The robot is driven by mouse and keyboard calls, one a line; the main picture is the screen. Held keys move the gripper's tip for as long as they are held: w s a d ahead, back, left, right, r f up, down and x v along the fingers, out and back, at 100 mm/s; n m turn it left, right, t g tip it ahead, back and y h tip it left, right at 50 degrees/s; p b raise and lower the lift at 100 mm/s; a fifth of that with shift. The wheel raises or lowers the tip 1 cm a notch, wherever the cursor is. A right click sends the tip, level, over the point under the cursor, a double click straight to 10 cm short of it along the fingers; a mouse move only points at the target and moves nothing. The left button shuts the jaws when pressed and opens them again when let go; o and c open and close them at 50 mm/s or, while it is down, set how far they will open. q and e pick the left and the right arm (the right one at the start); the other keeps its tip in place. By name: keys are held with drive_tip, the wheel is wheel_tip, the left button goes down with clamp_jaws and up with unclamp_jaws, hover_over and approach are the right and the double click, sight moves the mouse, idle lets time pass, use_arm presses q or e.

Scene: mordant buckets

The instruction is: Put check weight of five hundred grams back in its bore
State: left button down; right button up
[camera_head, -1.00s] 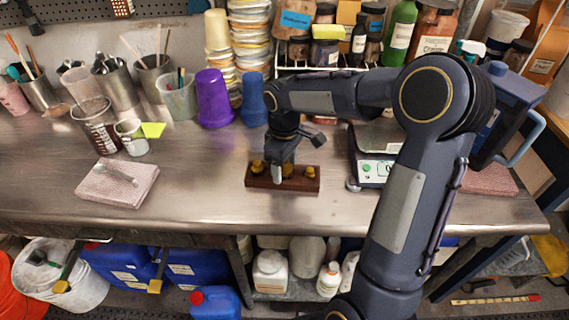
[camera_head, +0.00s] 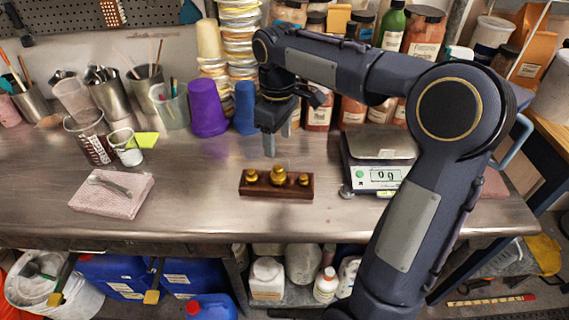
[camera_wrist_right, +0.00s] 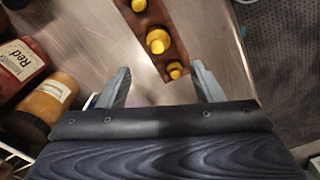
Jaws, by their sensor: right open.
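A dark wooden block (camera_head: 261,190) lies on the steel bench and carries three brass knobbed weights in a row. The middle weight (camera_head: 278,175) is the biggest and stands upright in the block; its mass marking cannot be read, but it looks like the five hundred gram one. Smaller weights stand at the left (camera_head: 251,175) and right (camera_head: 303,179). My right gripper (camera_head: 277,142) is open and empty, above and behind the block, touching nothing. The right wrist view shows its spread fingers (camera_wrist_right: 160,88) with the block (camera_wrist_right: 150,17) beyond them. My left gripper is not visible.
A scale (camera_head: 377,176) with a lit display stands right of the block. A purple cup (camera_head: 207,108) and a blue cup (camera_head: 245,107) stand behind it. A folded pink cloth (camera_head: 112,193) lies at the left. The bench in front of the block is clear.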

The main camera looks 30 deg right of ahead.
drive_tip(key=s+a+f+m+t+y, duration=0.1)
drive_tip(key=s+a+f+m+t, duration=0.1)
drive_tip(key=s, duration=0.9)
drive_tip(key=s+a+f+m+t+y, duration=0.2)
drive_tip(key=s+a+m, duration=0.3)
drive_tip(key=s, duration=0.5)
drive_tip(key=shift+s+f+m+t+y, duration=0.35)
drive_tip(key=shift+f+m+t, duration=0.15)
drive_tip(key=shift+f+t, duration=0.2)
drive_tip(key=shift+a, duration=0.1)
